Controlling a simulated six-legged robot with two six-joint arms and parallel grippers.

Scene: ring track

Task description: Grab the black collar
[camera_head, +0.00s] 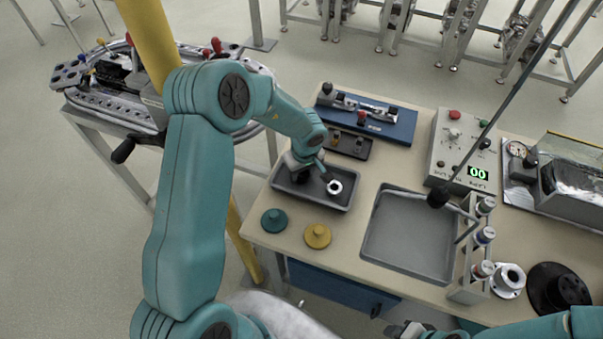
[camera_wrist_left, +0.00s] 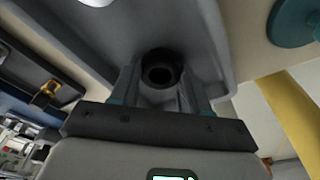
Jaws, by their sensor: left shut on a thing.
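The black collar (camera_wrist_left: 160,68) is a short dark ring with a round hole, seen between the fingers in the left wrist view. In the head view it is a dark shape (camera_head: 299,177), partly hidden by my left gripper (camera_head: 312,176). My left gripper is shut on the collar, low over the grey tray (camera_head: 342,207); whether the collar still touches the tray floor I cannot tell. A silver collar (camera_head: 334,187) lies in the tray to the right of the fingers. My right gripper (camera_head: 408,330) shows only in part at the bottom edge, its jaws unclear.
A teal knobbed disc (camera_head: 273,220) and a yellow one (camera_head: 318,235) stand in front of the tray. A blue fixture (camera_head: 375,122) lies behind. An empty grey tray (camera_head: 405,245), a bottle rack (camera_head: 470,262) and a control box (camera_head: 462,150) stand right.

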